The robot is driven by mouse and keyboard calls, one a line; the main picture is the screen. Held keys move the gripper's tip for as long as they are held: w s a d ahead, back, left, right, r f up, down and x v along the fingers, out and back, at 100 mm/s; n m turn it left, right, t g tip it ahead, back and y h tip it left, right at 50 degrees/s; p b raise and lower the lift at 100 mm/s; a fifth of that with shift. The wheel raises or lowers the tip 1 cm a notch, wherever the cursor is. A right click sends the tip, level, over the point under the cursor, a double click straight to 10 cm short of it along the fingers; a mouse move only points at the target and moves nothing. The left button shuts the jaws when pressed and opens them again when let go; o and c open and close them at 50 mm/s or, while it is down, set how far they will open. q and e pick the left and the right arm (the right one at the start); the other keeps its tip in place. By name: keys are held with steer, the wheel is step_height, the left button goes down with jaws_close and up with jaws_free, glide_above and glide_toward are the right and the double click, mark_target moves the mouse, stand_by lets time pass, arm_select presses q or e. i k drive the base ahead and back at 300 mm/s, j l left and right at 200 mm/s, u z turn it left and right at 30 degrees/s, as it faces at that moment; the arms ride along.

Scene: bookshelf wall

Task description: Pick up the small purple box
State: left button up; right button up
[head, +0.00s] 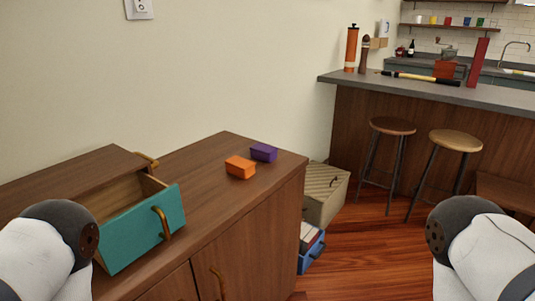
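The small purple box (264,152) sits on the brown wooden cabinet top, near its back right corner. An orange box (240,167) is in front of it and a little to the left, close to it. Parts of my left arm show at the lower left and parts of my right arm at the lower right. Both are well apart from the purple box. No gripper fingers are visible on either arm.
A teal-fronted drawer (138,230) stands open at the left of the cabinet (205,200). Beige and blue drawers (325,193) stand right of the cabinet. Two stools (392,127) stand by a counter (450,92). Wooden floor between cabinet and stools is clear.

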mark_target(261, 152)
steer(key=i+l+u, duration=0.25)
steer(key=l+u, duration=0.2)
steer(key=i+l+u, duration=0.15)
steer(key=l+u, duration=0.35)
steer(key=l, duration=0.15)
steer(key=l+u, duration=0.45)
steer(key=l, duration=0.15)
steer(key=l+u, duration=0.45)
steer(key=l, duration=0.2)
